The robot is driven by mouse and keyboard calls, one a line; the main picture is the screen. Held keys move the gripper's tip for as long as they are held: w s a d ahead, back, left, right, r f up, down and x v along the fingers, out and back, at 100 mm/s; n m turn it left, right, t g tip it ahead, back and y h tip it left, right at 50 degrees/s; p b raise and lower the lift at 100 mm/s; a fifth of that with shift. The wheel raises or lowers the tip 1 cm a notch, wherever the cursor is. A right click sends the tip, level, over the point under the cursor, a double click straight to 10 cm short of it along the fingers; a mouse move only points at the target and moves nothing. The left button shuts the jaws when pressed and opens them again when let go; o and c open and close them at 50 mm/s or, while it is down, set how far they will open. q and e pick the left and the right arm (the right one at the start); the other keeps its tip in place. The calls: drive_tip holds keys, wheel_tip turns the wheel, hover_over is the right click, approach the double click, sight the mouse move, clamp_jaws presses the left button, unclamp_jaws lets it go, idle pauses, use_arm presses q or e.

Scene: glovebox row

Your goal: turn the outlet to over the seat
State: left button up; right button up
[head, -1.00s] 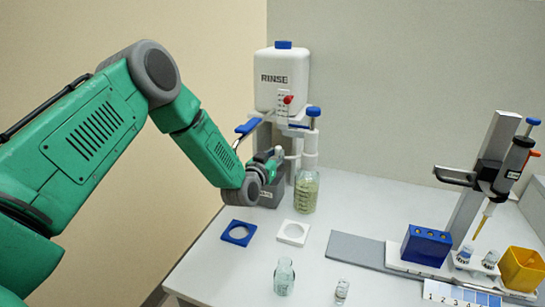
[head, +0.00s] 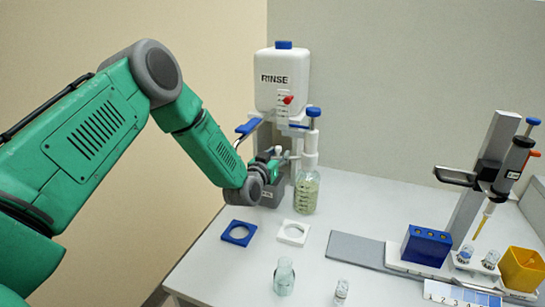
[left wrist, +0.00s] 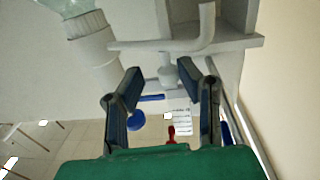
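The rinse station has a white tank (head: 282,80) marked RINSE, with a red tap (head: 289,99) on its front and a blue lever (head: 248,126) at its left. My left gripper (head: 279,157) is at the lower front of the station, left of a jar (head: 307,190). In the left wrist view its fingers (left wrist: 160,72) are open, with a small pale stub (left wrist: 168,74) between or behind the tips; contact cannot be told. A curved pale pipe (left wrist: 206,28), perhaps the outlet, shows beyond them. A blue ring seat (head: 238,233) and a white ring seat (head: 293,232) lie in front. My right gripper is out of view.
A clear bottle (head: 284,277) and a small vial (head: 341,291) stand near the table front. A grey mat (head: 355,249), a blue block (head: 426,246), a yellow bin (head: 522,268) and a pipette stand (head: 480,190) are at the right.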

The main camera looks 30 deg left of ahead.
sight(280, 150)
use_arm(q)
drive_tip(key=shift+o, duration=0.4)
drive_tip(key=shift+w+d+r, duration=0.2)
drive_tip(key=shift+d, duration=0.25)
drive_tip(key=shift+w+d+r, duration=0.15)
drive_tip(key=shift+w+d, duration=0.05)
drive_tip(key=shift+d, duration=0.2)
drive_tip(key=s+p, duration=0.1)
drive_tip(key=s, duration=0.1)
drive_tip(key=s+a+p, duration=0.1)
drive_tip(key=s, duration=0.1)
drive_tip(key=shift+s, duration=0.4)
drive_tip(key=s+a+p, duration=0.2)
drive_tip(key=s+p, duration=0.1)
drive_tip(key=s, duration=0.9)
drive_tip(key=shift+a+p, duration=0.15)
drive_tip(key=shift+p, duration=0.15)
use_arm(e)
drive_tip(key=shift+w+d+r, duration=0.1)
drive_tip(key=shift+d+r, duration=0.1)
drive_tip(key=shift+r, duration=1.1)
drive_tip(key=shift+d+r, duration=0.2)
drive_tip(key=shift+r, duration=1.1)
